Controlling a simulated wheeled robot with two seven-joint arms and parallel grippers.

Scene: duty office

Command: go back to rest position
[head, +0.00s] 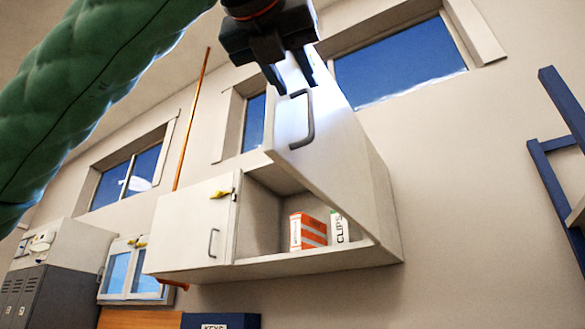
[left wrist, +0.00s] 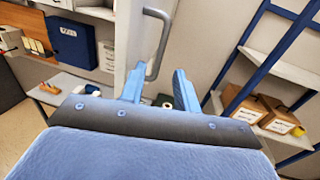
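My left gripper (head: 294,82) is at the top of the head view, at the end of my green-sleeved arm. Its two fingers are apart, with nothing held between them. In the head view they are just above the grey handle (head: 308,120) of the open right door (head: 335,150) of a white wall cabinet (head: 385,225). In the left wrist view the fingers (left wrist: 158,85) are spread, and the handle (left wrist: 162,45) shows beyond them. I cannot tell how small the gap is. My right gripper is in neither view.
The cabinet's left door (head: 190,230) is shut. Inside the open side stand an orange-and-white box (head: 308,231) and a white clips box (head: 340,227). Blue shelving (head: 548,180) is at the right; in the wrist view it holds cardboard boxes (left wrist: 278,115). Grey lockers (head: 45,297) stand at lower left.

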